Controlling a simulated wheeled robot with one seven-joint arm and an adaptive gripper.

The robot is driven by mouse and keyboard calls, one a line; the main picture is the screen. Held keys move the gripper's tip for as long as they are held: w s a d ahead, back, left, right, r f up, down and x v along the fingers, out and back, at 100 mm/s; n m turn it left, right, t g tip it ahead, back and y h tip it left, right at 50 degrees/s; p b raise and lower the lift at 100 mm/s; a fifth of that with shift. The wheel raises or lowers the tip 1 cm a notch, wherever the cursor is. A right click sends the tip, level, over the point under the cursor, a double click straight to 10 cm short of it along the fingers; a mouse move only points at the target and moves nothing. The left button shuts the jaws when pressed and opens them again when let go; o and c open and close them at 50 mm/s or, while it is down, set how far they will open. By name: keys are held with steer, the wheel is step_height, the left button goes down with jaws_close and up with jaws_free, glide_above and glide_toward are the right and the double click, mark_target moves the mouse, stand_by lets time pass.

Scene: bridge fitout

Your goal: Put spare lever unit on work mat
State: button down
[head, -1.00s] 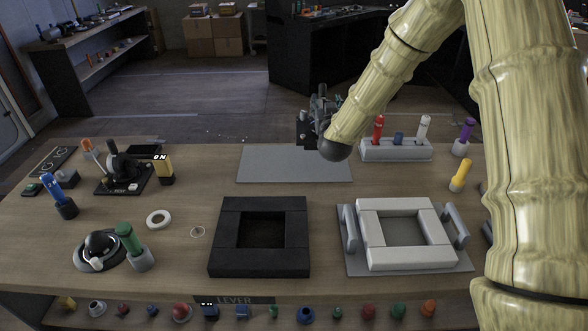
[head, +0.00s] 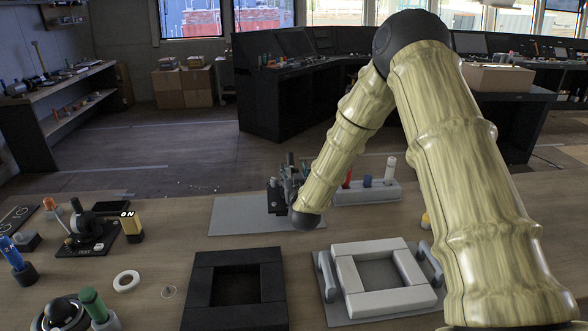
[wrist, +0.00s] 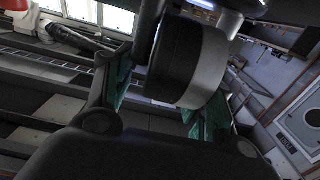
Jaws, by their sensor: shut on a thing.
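My gripper (head: 287,186) is above the far right part of the grey work mat (head: 233,217) in the head view. It is shut on a dark unit (head: 275,196), which I take to be the spare lever unit. In the wrist view a black and grey round part of the held unit (wrist: 192,62) shows between the teal finger pads. The unit's lower end appears low over the mat; I cannot tell whether it touches. My gripper and arm hide part of the unit and the mat's right side.
A black square frame (head: 197,296) and a white frame (head: 346,254) lie in front of the mat. A grey holder (head: 370,194) with coloured handles stands right of it. A lever unit with an ON tag (head: 88,232) stands left. Most of the mat is bare.

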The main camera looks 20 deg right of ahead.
steer(key=shift+f+p, duration=0.45)
steer(key=shift+f, duration=1.5)
steer(key=c, duration=0.5)
jaws_free()
steer(key=shift+f, duration=0.15)
steer(key=shift+c, duration=0.2)
steer(key=b+v, duration=0.2)
steer(key=v, duration=1)
steer(key=shift+b, duration=0.35)
steer(key=shift+s+r, duration=0.1)
steer(key=shift+r, duration=0.1)
